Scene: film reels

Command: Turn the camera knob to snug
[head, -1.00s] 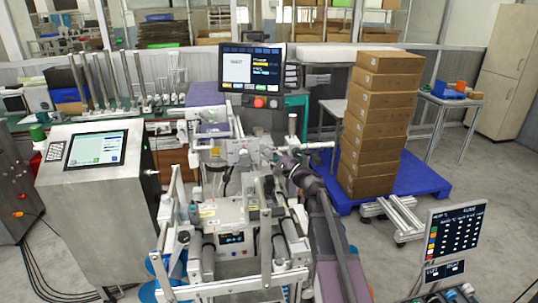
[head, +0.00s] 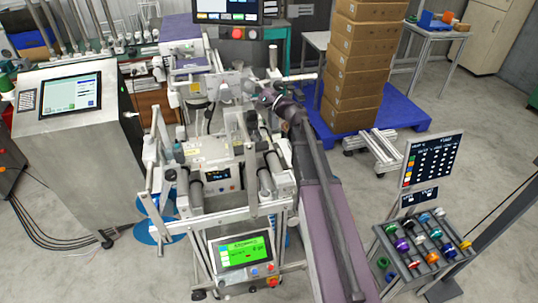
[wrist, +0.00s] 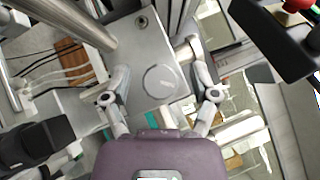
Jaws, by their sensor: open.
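In the wrist view my gripper (wrist: 157,62) is open, its two fingers apart with nothing held between them. A round grey disc (wrist: 160,82), which looks like the knob, sits on a flat grey metal face (wrist: 140,50) and shows between the fingers. A thin light mark crosses the disc. I cannot tell how far the fingers are from it. In the head view my gripper (head: 268,96) is at the upper part of the film machine (head: 215,150); the knob is too small or hidden to make out there.
A thick metal post (wrist: 65,22) stands left of the fingers in the wrist view. A dark box with a red button (wrist: 296,5) is at upper right. In the head view, stacked cartons (head: 355,60) stand on a blue pallet (head: 400,124), and a reel rack (head: 425,240) is at lower right.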

